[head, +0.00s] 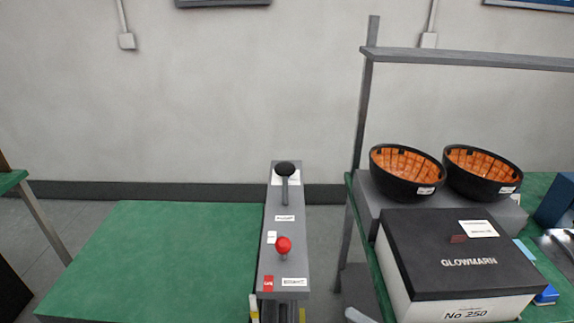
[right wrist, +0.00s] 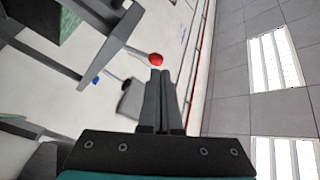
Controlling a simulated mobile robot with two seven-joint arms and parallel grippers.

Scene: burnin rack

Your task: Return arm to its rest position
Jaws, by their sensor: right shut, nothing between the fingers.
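My right gripper (right wrist: 160,76) shows in the right wrist view with its two dark fingers shut together and nothing between them. A red ball knob (right wrist: 156,59) appears just past the fingertips there; I cannot tell how far off it is. In the head view, a red-knobbed lever (head: 283,244) and a black-knobbed lever (head: 285,169) stand on a narrow grey panel (head: 285,205) with labels. The gripper's fingers are not clear in the head view; a pale rounded piece at the bottom edge may be part of my arm. My left gripper is in neither view.
A green table (head: 150,260) left of the panel is bare. On the right, a grey-framed rack (head: 361,120) stands by a bench holding a black-lidded box (head: 450,250) and two black bowls with orange insides (head: 403,172) (head: 484,172). A wall closes the back.

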